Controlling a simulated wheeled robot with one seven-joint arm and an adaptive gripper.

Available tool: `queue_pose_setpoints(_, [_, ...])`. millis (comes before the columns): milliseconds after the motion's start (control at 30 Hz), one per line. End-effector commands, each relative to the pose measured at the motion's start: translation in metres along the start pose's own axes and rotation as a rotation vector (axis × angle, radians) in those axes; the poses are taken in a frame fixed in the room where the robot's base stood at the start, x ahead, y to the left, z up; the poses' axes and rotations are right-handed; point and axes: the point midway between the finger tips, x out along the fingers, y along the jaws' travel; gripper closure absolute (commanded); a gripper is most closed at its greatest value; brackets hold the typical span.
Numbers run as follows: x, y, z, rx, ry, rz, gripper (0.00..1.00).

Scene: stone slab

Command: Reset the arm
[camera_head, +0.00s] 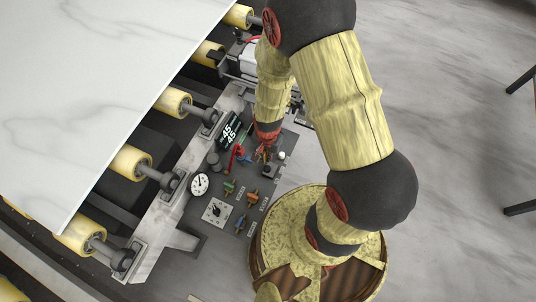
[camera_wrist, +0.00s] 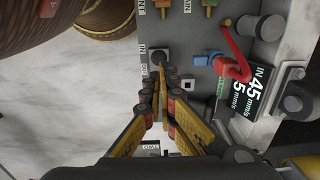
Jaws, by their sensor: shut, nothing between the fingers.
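My arm (camera_head: 342,95) is yellow with black joints and reaches down over a grey control panel (camera_head: 187,237). My gripper (camera_head: 265,153) is small and partly hidden in the head view, close to the panel's upper part. In the wrist view my gripper (camera_wrist: 161,75) is shut and empty, its orange-and-black fingers meeting in front of a dark round button (camera_wrist: 158,57). I cannot tell whether the fingertips touch the panel.
A red lever (camera_wrist: 231,45) and a display (camera_wrist: 257,91) sit right of my fingers in the wrist view. The panel also carries a gauge (camera_head: 200,184) and a dial (camera_head: 216,211). A white stone slab (camera_head: 90,80) lies on yellow rollers (camera_head: 130,162). Floor at right is mostly clear.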

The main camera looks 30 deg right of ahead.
Motion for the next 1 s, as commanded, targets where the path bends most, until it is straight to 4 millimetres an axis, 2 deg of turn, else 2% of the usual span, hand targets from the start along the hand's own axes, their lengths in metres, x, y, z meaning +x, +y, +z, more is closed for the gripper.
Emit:
queue_pose_setpoints(567, [0.000,0.001,0.000,-0.029,-0.003,0.003,1.00])
queue_pose_setpoints(667, [0.000,0.009,0.009,-0.104,-0.035,0.033,1.00])
queue_pose_setpoints(733, [-0.001,0.025,0.023,-0.181,-0.084,0.076,1.00])
queue_pose_setpoints(833, [-0.020,0.040,0.036,-0.310,-0.146,0.115,1.00])
queue_pose_setpoints(1000, [-0.080,0.039,0.037,-0.505,-0.166,0.107,1.00])
